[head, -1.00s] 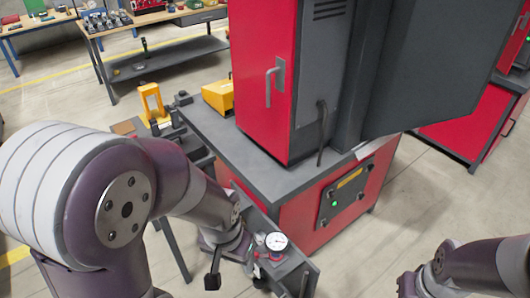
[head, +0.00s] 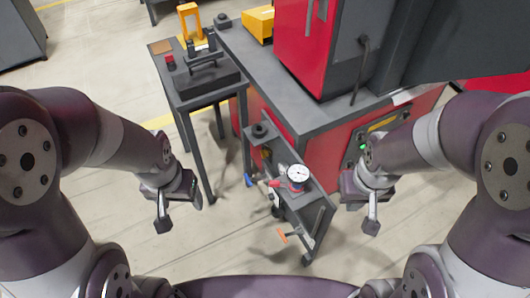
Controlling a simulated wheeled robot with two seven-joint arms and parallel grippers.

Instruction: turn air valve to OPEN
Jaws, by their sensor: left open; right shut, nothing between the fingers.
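A white round pressure gauge (head: 297,177) with a red base stands on a narrow grey bracket beside the red machine in the head view. A small red lever (head: 275,183) is just left of the gauge, and a blue handle (head: 249,181) is further left. An orange handle (head: 283,236) sticks out lower on the bracket. I cannot tell which of these is the air valve's handle, nor read any OPEN mark. My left gripper (head: 180,211) is open and empty, left of the bracket. My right gripper (head: 360,212) is shut and empty, right of the bracket. Neither touches it.
The red machine cabinet (head: 303,45) stands on a grey-topped base (head: 268,85) behind the bracket. A small dark table (head: 208,90) with a black fixture and a red button stands at the left. The floor between my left gripper and the bracket looks clear.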

